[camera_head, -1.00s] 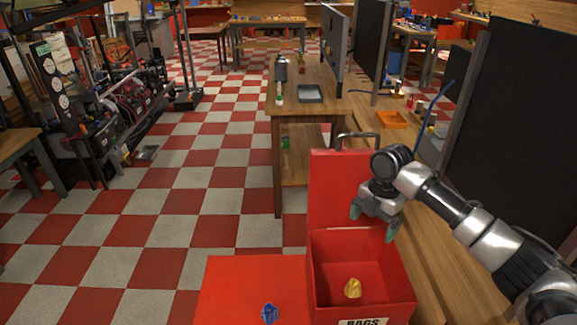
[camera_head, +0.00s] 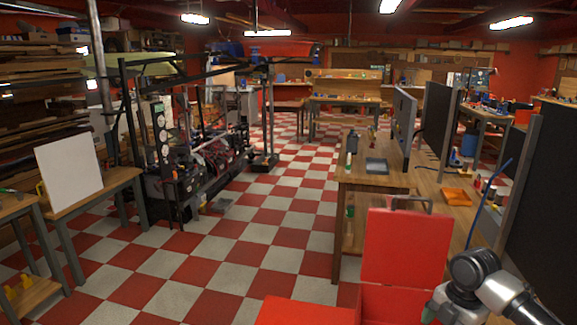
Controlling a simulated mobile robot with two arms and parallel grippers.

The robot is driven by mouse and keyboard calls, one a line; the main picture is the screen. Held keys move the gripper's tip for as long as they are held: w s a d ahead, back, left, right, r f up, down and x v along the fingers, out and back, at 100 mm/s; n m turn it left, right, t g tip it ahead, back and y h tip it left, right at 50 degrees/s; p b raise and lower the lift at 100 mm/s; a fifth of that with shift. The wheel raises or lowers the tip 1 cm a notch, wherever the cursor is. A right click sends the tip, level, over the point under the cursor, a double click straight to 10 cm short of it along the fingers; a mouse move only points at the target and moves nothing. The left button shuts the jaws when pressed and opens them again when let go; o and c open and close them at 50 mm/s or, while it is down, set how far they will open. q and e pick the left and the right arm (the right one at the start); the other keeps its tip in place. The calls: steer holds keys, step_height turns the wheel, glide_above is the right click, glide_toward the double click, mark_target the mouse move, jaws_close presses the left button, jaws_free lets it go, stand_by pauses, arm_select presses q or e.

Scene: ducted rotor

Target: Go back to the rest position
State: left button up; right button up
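My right arm comes in from the lower right, and my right gripper (camera_head: 447,315) hangs over the right side of the red box (camera_head: 390,302). One green fingertip shows at the bottom edge and the rest is cut off, so its opening is hidden. The box's red lid (camera_head: 405,248) stands upright with a dark handle on top. The inside of the box is mostly out of view. My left gripper is not in view.
A wooden workbench (camera_head: 375,180) with a grey tray (camera_head: 376,166) and an orange tray (camera_head: 456,196) runs along the right. Dark panels (camera_head: 545,190) stand at the right edge. Machinery (camera_head: 190,160) and a side table (camera_head: 95,190) are at left. The checkered floor (camera_head: 225,255) between is clear.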

steer(key=s+a+f+m+t+y, duration=0.1)
steer(key=s+a+f+m+t, duration=0.1)
steer(key=s+a+f+m, duration=0.9)
steer(key=s+a+r+m+t+h, duration=0.1)
steer(key=s+a+m+t+h, duration=0.1)
steer(key=s+m, duration=1.15)
steer(key=s+f+n+g, duration=0.1)
steer(key=s+f+n, duration=0.1)
steer(key=f, duration=1.2)
steer(key=s+f+n, duration=0.2)
steer(key=f, duration=1.1)
steer(key=s+d+f+g, duration=0.1)
steer(key=s+d+f, duration=0.2)
steer(key=s+f, duration=1.2)
steer(key=shift+s+d, duration=0.15)
steer(key=shift+s, duration=0.4)
